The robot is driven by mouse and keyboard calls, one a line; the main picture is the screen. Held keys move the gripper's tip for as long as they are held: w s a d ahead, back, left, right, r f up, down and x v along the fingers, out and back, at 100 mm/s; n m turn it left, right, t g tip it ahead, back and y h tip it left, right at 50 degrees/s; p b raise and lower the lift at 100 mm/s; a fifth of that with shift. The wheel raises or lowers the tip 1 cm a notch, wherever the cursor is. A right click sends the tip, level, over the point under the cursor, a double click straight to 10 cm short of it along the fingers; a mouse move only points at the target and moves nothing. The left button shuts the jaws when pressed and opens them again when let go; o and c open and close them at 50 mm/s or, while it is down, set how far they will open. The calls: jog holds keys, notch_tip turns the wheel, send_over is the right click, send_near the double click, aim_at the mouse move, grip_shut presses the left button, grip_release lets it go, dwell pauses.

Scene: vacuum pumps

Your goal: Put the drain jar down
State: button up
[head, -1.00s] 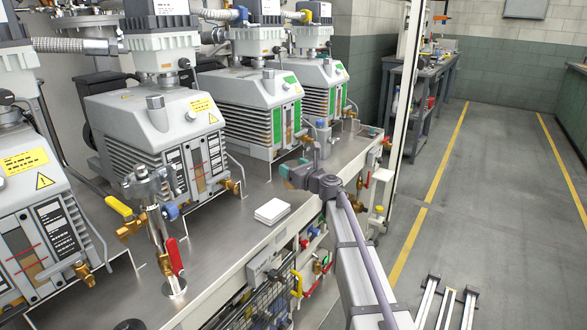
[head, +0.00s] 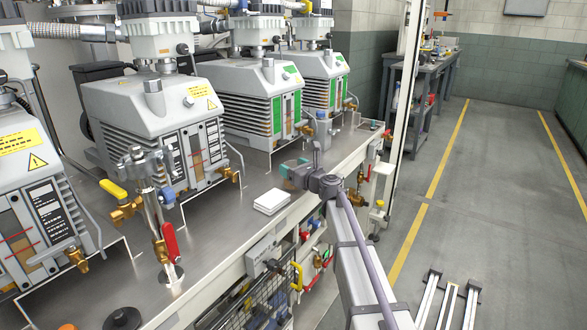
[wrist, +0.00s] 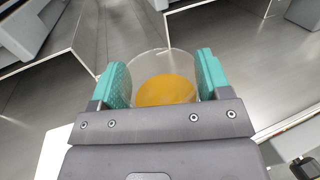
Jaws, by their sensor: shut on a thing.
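My gripper (wrist: 160,78) has its two teal fingers shut on the drain jar (wrist: 165,88), one finger on each side. The jar is clear and round, with amber liquid in it, seen from above in the wrist view. In the head view my gripper (head: 290,172) is at the front part of the steel bench top (head: 228,222), beyond the white stack. The jar is hardly visible there. I cannot tell whether its base touches the bench.
Several grey vacuum pumps (head: 155,115) stand along the back of the bench. A white flat stack (head: 271,201) lies near its front edge. A valve post with a red handle (head: 170,242) stands at left.

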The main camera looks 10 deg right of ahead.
jog(key=shift+f+b, duration=0.3)
jog(key=shift+b, duration=0.05)
jog(key=o, duration=1.2)
jog(key=shift+s, duration=0.1)
jog(key=v, duration=1)
jog(key=shift+s+d, duration=0.2)
jog(key=shift+s, duration=0.1)
grip_shut()
dwell(0.5)
